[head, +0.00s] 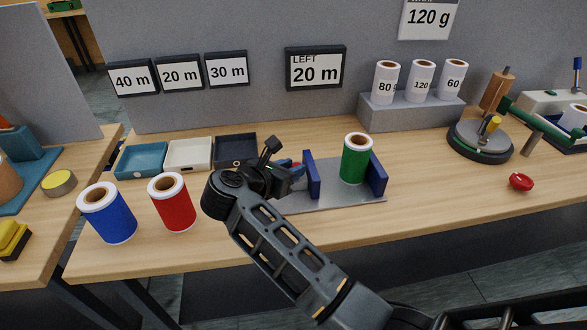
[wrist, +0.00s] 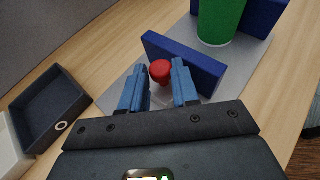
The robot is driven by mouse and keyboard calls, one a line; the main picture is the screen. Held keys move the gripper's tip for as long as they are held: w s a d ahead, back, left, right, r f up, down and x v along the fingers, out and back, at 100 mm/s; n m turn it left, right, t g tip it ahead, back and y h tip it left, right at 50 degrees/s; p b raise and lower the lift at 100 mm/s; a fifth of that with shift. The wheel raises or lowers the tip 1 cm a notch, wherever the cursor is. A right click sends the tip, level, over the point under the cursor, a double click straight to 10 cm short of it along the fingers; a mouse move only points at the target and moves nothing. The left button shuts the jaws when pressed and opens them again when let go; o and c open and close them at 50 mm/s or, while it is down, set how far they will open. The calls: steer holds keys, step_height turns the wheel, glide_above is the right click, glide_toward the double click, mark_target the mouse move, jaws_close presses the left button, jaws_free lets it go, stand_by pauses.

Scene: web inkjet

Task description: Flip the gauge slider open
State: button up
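The gauge has a grey plate (head: 340,196) with two upright blue jaws, the left one (head: 313,176) and the right one (head: 378,174). A green roll (head: 355,160) stands between them. In the wrist view, a red knob (wrist: 160,71) sits in front of the near blue jaw (wrist: 207,70). My gripper (head: 298,170) is at the left side of the left jaw. In the wrist view, the blue fingers of my gripper (wrist: 159,78) are apart, with the red knob between their tips. Contact with the knob cannot be told.
A blue roll (head: 106,213) and a red roll (head: 172,203) stand left of my arm. Teal, white and dark trays (head: 236,150) lie behind. A grey step with white rolls (head: 405,115), a round stand (head: 480,142) and a red button (head: 521,182) are to the right.

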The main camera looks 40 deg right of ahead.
steer(key=shift+o, duration=0.8)
steer(key=shift+w+a, duration=0.15)
steer(key=shift+a, duration=0.05)
steer(key=b+v, duration=0.1)
steer(key=v, duration=0.6)
steer(key=shift+a, duration=0.4)
steer(key=shift+r, duration=0.1)
